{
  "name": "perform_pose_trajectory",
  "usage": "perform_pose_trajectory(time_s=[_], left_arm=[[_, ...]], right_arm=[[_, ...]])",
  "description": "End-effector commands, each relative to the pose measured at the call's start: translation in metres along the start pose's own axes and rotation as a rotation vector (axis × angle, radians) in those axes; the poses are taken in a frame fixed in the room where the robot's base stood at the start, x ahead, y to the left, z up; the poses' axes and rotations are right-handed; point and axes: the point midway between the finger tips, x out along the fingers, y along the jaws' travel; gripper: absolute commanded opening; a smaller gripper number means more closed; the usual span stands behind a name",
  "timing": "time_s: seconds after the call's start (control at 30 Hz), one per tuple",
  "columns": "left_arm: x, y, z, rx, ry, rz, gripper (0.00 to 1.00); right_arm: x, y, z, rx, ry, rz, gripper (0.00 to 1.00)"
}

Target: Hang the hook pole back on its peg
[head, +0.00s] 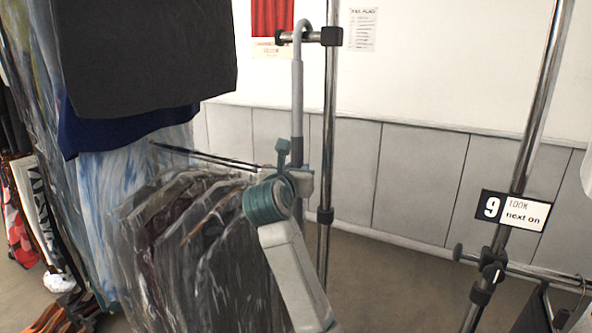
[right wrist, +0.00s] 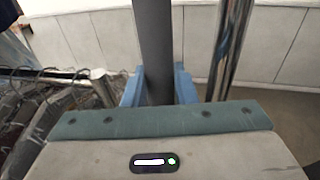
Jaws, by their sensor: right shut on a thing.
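The hook pole (head: 297,95) is a grey upright pole with a dark lower sleeve and a curved hook at its top. Its hook is at the short dark peg (head: 313,37) clamped on the chrome upright, and the curve appears to pass over the peg. I cannot tell whether the hook rests on it. My right gripper (head: 297,178) is shut on the pole's lower part. In the right wrist view the dark sleeve (right wrist: 155,45) stands between the blue fingers (right wrist: 158,90). My left gripper is not in view.
A rail of bagged garments (head: 200,235) stands close left of my right arm. Dark and blue clothes (head: 150,60) hang above it. The chrome upright (head: 328,130) is just right of the pole. Another stand with a "9" sign (head: 513,211) is at right, with open floor between.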

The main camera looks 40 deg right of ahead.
Motion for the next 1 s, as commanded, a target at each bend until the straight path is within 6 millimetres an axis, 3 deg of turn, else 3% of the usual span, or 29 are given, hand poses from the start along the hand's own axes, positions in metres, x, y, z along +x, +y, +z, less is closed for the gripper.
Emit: perform_pose_trajectory(time_s=[0.43, 0.47, 0.57, 1.0], left_arm=[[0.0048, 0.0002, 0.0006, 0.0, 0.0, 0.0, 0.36], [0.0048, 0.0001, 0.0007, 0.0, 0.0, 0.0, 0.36], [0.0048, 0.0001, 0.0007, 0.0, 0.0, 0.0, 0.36], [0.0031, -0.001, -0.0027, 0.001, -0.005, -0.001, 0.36]], right_arm=[[0.0005, -0.0002, -0.0062, 0.001, -0.002, 0.0, 0.0], [0.0005, -0.0002, -0.0062, 0.001, -0.002, 0.0, 0.31], [0.0005, -0.0001, -0.0063, 0.001, -0.001, 0.0, 0.5], [0.0004, 0.0001, -0.0072, 0.0, 0.0, 0.0, 0.5]])
